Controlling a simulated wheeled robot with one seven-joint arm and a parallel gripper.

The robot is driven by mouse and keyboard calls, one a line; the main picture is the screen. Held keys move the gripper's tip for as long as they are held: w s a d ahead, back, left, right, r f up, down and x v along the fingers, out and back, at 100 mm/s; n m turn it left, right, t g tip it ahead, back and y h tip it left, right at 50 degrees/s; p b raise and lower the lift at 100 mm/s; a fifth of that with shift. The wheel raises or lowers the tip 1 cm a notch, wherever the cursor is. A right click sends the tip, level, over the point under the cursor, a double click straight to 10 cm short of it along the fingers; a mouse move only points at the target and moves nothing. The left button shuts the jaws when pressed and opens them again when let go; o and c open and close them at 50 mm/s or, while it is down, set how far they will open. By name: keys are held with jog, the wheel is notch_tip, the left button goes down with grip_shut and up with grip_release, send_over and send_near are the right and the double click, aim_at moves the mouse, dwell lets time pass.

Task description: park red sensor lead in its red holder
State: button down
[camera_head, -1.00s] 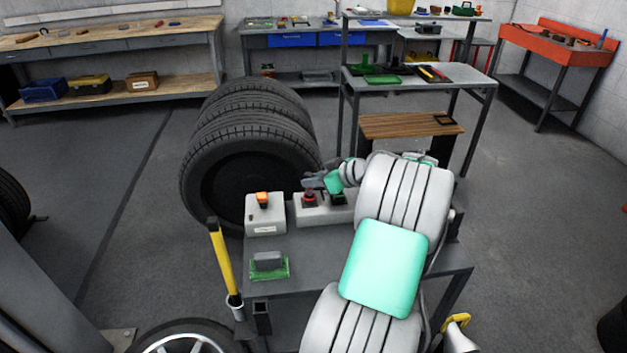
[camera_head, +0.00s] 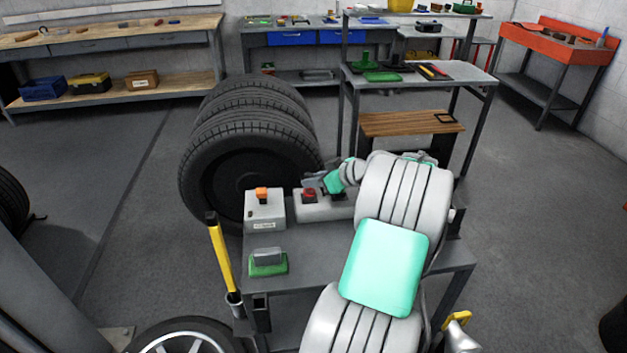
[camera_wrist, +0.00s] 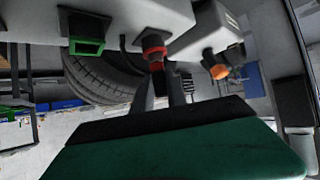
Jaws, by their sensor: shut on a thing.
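My gripper (camera_wrist: 161,88) is shut in the wrist view, its two fingers reaching up to a red piece (camera_wrist: 155,67), apparently the red sensor lead's end. A dark part shows between the fingers. The red holder (camera_wrist: 153,51) shows as a red ring on a pale block, right at the fingertips. The lead's end appears in line with the ring and close to or touching it; I cannot tell how deep it sits. In the head view my gripper (camera_head: 316,182) is at the red holder (camera_head: 309,195), and the lead is mostly hidden by it.
A green square holder (camera_wrist: 88,45) is on the same pale block (camera_head: 322,208). Beside it stands a grey box (camera_head: 265,212) with an orange connector (camera_head: 262,194). A green pad with a grey block (camera_head: 268,263) lies on the cart. Stacked tyres (camera_head: 250,150) stand behind.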

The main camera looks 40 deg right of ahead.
jog(key=shift+f+b, duration=0.35)
jog(key=shift+f, duration=0.15)
jog(key=shift+r, duration=0.15)
jog(key=c, duration=1.3)
grip_release()
jog(key=shift+o, duration=0.2)
jog(key=v, duration=0.7)
jog(key=shift+s+r, duration=0.2)
jog(key=shift+s, duration=0.15)
